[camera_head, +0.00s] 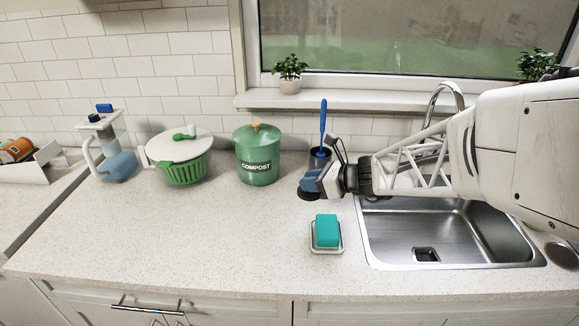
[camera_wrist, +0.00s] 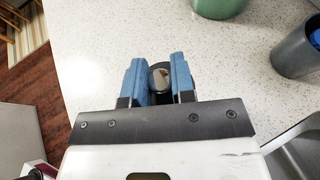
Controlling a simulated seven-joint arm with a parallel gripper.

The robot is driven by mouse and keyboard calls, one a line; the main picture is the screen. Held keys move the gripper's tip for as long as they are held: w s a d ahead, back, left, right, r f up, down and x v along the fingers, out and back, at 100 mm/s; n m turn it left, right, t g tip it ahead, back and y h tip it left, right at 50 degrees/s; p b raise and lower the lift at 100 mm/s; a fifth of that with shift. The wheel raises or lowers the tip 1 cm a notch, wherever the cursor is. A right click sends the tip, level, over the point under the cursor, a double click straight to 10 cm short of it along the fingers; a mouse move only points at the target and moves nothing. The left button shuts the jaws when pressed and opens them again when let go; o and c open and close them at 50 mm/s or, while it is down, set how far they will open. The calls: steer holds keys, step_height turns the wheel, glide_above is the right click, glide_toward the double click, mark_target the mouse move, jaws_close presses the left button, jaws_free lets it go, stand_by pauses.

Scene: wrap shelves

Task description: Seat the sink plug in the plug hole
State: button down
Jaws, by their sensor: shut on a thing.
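My gripper (camera_head: 316,184) is over the counter left of the sink, its blue fingers shut on the sink plug (camera_head: 308,195). The plug shows as a dark disc under the fingertips. In the wrist view the plug (camera_wrist: 159,78) is dark with a shiny metal part, between the two blue fingers of my gripper (camera_wrist: 158,77). The steel sink (camera_head: 378,235) is at the right. The plug hole (camera_head: 426,254) is a dark, squarish opening in its floor. The plug is held above the counter, apart from the hole.
A teal sponge lies on a small dish (camera_head: 327,250) below my gripper. A dark cup (camera_head: 318,158) with a blue brush stands behind it. A green compost bin (camera_head: 257,165) and green basket (camera_head: 183,170) are further left. My arm covers part of the faucet (camera_head: 446,92). The left-front counter is clear.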

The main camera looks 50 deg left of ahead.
steer(key=s+a+f+n+g, duration=0.1)
steer(key=s+a, duration=0.1)
steer(key=s, duration=0.4)
steer(key=s+a+f+n+g+h, duration=0.1)
steer(key=s+a+f, duration=0.1)
steer(key=s, duration=0.3)
steer(key=s+a+f+n+g+h, duration=0.1)
steer(key=s, duration=0.5)
steer(key=shift+s+a+f+n+g, duration=0.3)
steer(key=shift+s+a+f+g, duration=0.05)
steer(key=shift+a+f+g, duration=0.05)
steer(key=shift+s+a+f, duration=0.15)
steer(key=shift+s, duration=0.6)
steer(key=w+a, duration=0.1)
steer(key=a, duration=0.4)
steer(key=w+a+f, duration=0.1)
steer(key=w+a, duration=0.1)
steer(key=a, duration=0.3)
steer(key=w+a, duration=0.2)
steer(key=a, duration=0.3)
steer(key=shift+w+f, duration=0.15)
steer(key=shift+f, duration=0.1)
steer(key=shift+f, duration=0.1)
steer(key=shift+f, duration=1.65)
steer(key=shift+f, duration=0.15)
steer(key=c, duration=1)
jaws_free()
steer(key=shift+o, duration=0.2)
